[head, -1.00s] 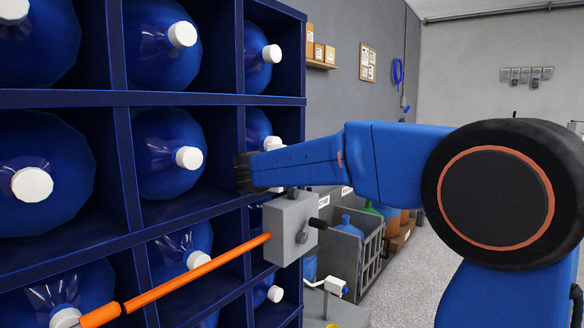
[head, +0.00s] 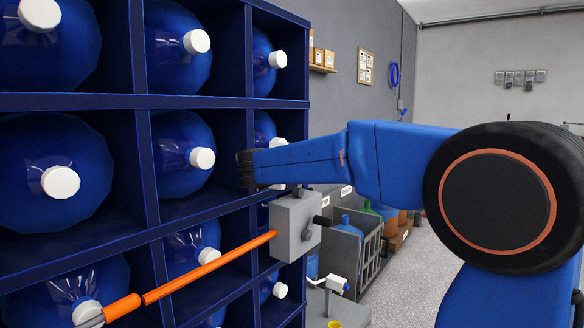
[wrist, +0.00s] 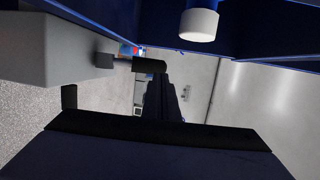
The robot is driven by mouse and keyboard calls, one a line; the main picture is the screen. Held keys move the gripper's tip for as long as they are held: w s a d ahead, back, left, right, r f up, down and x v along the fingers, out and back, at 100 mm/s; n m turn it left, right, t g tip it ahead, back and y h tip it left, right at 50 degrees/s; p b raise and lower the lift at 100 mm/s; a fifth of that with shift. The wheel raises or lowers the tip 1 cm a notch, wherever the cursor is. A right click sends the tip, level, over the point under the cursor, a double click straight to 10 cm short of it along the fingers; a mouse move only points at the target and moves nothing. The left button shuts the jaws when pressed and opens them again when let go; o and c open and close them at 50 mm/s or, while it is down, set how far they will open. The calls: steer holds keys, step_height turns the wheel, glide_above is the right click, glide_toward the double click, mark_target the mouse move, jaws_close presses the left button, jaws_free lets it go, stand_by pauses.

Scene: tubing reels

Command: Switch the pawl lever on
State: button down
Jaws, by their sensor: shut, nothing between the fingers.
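The pawl lever (head: 321,220) has a short dark handle. It sticks out to the right from a dark pivot on the grey box (head: 290,222) at the rack's front edge. In the wrist view the lever (wrist: 150,66) runs right from the grey box (wrist: 50,45), just beyond my fingertips. My gripper (head: 244,170) is shut and empty. In the head view it appears above and left of the box, in front of the rack. In the wrist view my gripper (wrist: 162,82) shows dark fingers together; I cannot tell whether they touch the lever.
The dark blue rack (head: 200,101) holds several large blue bottles with white caps. An orange bar (head: 215,265) runs from the box to the lower left. A grey crate (head: 345,255) with bottles stands on the floor behind. Floor is clear at right.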

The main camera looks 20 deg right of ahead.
steer(key=r+v, duration=0.2)
steer(key=v, duration=0.7)
steer(key=shift+a, duration=0.15)
steer(key=shift+r, duration=0.2)
